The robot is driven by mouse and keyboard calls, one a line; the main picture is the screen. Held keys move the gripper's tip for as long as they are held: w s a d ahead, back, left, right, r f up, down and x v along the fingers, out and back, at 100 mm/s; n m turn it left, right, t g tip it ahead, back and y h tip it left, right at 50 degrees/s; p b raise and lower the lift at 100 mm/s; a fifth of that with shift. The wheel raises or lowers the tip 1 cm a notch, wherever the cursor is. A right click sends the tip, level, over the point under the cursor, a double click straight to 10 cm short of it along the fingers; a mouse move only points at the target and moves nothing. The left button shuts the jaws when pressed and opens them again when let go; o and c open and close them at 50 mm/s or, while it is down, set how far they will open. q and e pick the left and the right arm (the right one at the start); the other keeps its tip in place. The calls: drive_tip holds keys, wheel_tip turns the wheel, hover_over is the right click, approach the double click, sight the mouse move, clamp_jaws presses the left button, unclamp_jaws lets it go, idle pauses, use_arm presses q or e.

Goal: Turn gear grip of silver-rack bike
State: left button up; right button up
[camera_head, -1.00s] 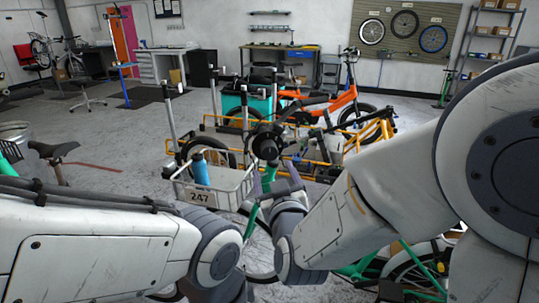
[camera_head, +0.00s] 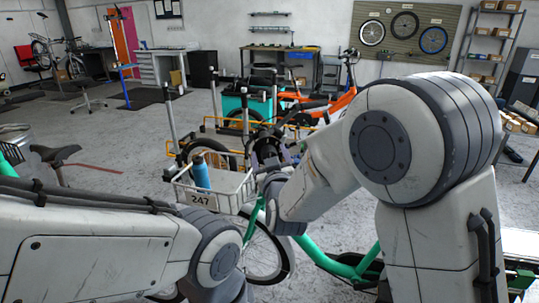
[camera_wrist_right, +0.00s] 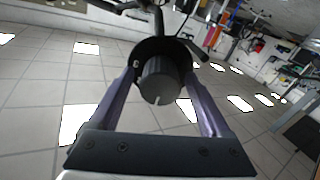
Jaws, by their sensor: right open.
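The green bike (camera_head: 340,268) stands in front of me with a silver wire front rack (camera_head: 228,190) bearing a plate marked 247. Its gear grip (camera_wrist_right: 157,82) is a black ribbed knob with a small white mark, seen end-on in the right wrist view. My right gripper (camera_wrist_right: 162,78) is open, with one purple finger on each side of the grip; whether the fingers touch it I cannot tell. In the head view my right gripper (camera_head: 268,153) is at the handlebar, partly hidden by my wrist. My left arm is at lower left; its gripper is not in view.
A blue bottle (camera_head: 200,173) sits in the rack. An orange bike (camera_head: 335,105) and a teal cargo box (camera_head: 245,103) stand behind. A brown saddle (camera_head: 55,153) is at left. Open floor (camera_head: 115,150) lies between it and the rack.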

clamp_jaws()
drive_tip(key=m+b, duration=0.4)
drive_tip(key=b, duration=0.1)
drive_tip(key=shift+f+m, duration=0.2)
drive_tip(key=shift+m, duration=0.1)
drive_tip(key=m+b, duration=0.3)
drive_tip(key=shift+d+m+h, duration=0.1)
drive_tip(key=shift+m+h, duration=0.2)
drive_tip(key=shift+h, duration=0.1)
drive_tip(key=shift+r+m+b, duration=0.1)
drive_tip(key=shift+m+b, duration=0.4)
drive_tip(key=shift+r, duration=0.1)
unclamp_jaws()
